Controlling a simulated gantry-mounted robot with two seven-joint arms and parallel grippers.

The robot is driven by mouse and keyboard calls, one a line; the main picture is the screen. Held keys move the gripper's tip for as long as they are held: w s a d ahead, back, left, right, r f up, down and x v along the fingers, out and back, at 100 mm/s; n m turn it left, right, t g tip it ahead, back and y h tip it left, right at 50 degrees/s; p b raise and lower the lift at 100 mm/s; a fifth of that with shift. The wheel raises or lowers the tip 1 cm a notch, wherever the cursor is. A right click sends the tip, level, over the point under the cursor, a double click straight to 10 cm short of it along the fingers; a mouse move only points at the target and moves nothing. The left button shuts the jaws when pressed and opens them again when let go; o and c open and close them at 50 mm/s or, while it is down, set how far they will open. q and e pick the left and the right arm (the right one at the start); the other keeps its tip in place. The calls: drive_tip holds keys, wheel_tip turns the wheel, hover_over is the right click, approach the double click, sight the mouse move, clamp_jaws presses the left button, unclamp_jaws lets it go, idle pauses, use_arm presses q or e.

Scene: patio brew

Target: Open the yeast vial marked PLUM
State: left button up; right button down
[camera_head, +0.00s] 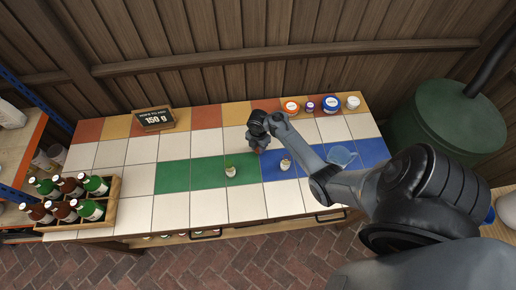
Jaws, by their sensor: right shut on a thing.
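My right gripper (259,147) is over the middle of the tiled table, at the upper edge of the green and blue tiles. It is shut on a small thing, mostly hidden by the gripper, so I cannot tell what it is. A small pale vial with a green top (229,169) stands on the green tiles, left of and nearer than the gripper. Another small pale vial (285,164) stands on the blue tiles to the right. No marking on either is readable, so I cannot tell which is PLUM. My left gripper is out of view.
Jars with orange (291,106), purple (310,106), blue (331,103) and white (353,102) lids line the back. A clear bluish dish (341,155) stands right of my forearm. A sign reading 150 g (154,119) and a bottle crate (118,205) are left. The front tiles are clear.

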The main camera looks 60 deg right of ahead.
drive_tip(key=shift+f, duration=0.1)
drive_tip(key=c, duration=0.8)
unclamp_jaws()
